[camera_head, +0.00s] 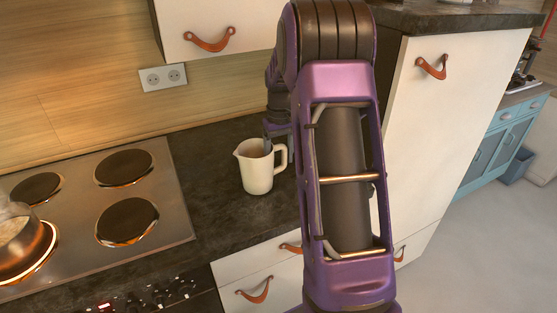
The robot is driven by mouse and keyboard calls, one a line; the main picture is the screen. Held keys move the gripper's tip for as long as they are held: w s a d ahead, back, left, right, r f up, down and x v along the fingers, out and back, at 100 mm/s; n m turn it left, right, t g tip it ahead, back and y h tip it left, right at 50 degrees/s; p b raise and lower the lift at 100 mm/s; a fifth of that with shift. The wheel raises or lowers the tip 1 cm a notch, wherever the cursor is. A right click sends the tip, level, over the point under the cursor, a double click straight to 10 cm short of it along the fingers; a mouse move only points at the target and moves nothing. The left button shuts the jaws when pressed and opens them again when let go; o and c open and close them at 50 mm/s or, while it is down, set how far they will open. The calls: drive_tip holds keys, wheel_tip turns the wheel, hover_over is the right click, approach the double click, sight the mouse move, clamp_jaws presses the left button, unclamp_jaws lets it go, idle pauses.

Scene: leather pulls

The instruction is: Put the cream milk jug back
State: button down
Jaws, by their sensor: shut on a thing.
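The cream milk jug (257,172) is upright at the dark counter (215,200), to the right of the stove. Its spout points left and its handle is on the right. I cannot tell whether its base touches the counter. My gripper (275,143) is at the jug's upper right side, shut on the jug. My purple arm hides part of the gripper and the counter behind it.
A stove (178,212) with several round hotplates fills the left, with a metal pot (18,240) at its left edge. A cupboard (258,18) hangs above the counter. A tall white cabinet (450,110) stands at the right. Some counter is bare left of the jug.

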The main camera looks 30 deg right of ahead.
drive_tip(key=shift+f, duration=0.3)
drive_tip(key=shift+f, duration=0.1)
unclamp_jaws()
wheel_tip(320, 180, up, 12)
drive_tip(key=shift+d+r+p, duration=0.1)
drive_tip(key=shift+d+p, duration=0.05)
drive_tip(key=shift+p, duration=0.35)
idle(0.3)
